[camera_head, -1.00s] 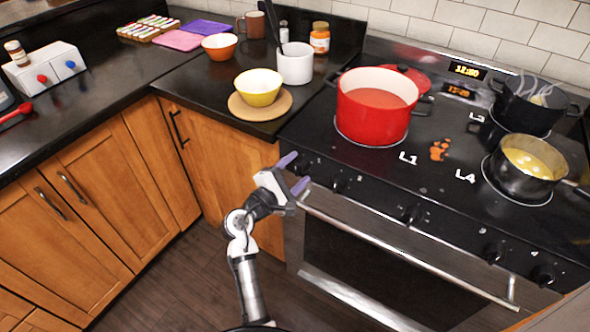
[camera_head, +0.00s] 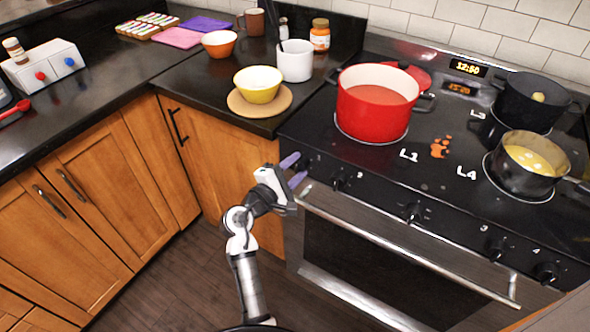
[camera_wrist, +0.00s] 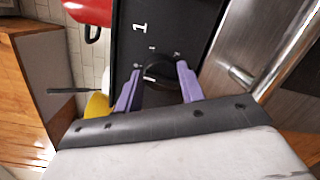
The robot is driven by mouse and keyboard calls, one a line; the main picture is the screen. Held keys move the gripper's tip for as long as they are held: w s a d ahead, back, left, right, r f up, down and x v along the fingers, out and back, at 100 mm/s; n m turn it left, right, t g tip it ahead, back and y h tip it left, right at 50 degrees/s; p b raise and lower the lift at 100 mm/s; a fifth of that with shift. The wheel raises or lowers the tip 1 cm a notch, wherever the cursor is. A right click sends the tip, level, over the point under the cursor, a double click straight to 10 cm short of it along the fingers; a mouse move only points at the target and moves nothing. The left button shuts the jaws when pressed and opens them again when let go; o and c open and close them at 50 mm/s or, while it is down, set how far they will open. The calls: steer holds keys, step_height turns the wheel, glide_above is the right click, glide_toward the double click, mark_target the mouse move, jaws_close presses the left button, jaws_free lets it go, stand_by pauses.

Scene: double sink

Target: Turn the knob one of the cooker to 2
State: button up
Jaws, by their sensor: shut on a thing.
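The cooker (camera_head: 395,160) is black with a steel oven front. Its knob one, a dark knob (camera_wrist: 158,68) beside a white "1" on the panel, shows in the wrist view between my purple fingers. My gripper (camera_wrist: 157,85) is at the knob with a finger on each side, shut on it. In the head view my gripper (camera_head: 296,170) is at the left end of the cooker's front panel, and its fingers largely hide the knob. The knob's exact pointing direction is too dark to tell.
The oven handle (camera_head: 410,245) runs just below the knobs. Knob two (camera_head: 337,183) is to the right of my gripper. A red pot (camera_head: 372,108) stands on the burner behind. A yellow bowl (camera_head: 258,87) sits on the counter to the left.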

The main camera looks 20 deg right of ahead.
steer(key=m+y+b, duration=0.1)
steer(key=m+b, duration=0.3)
steer(key=m, duration=0.2)
steer(key=shift+f+m, duration=0.15)
steer(key=shift+m, duration=0.25)
steer(key=m+b, duration=0.2)
steer(key=m, duration=0.1)
steer(key=m+b, duration=0.2)
steer(key=shift+s+m+t+y, duration=0.1)
steer(key=shift+m+t+y, duration=0.2)
steer(key=shift+m+y, duration=0.1)
steer(key=m+b, duration=0.3)
steer(key=b, duration=0.1)
steer(key=shift+f+m+t, duration=0.1)
steer(key=shift+m+t, duration=0.2)
steer(key=shift+m, duration=0.1)
steer(key=m+b, duration=0.3)
steer(key=shift+m+t+y, duration=0.3)
steer(key=shift+m+y, duration=0.1)
steer(key=o, duration=1)
steer(key=shift+c, duration=0.2)
steer(key=shift+s, duration=0.1)
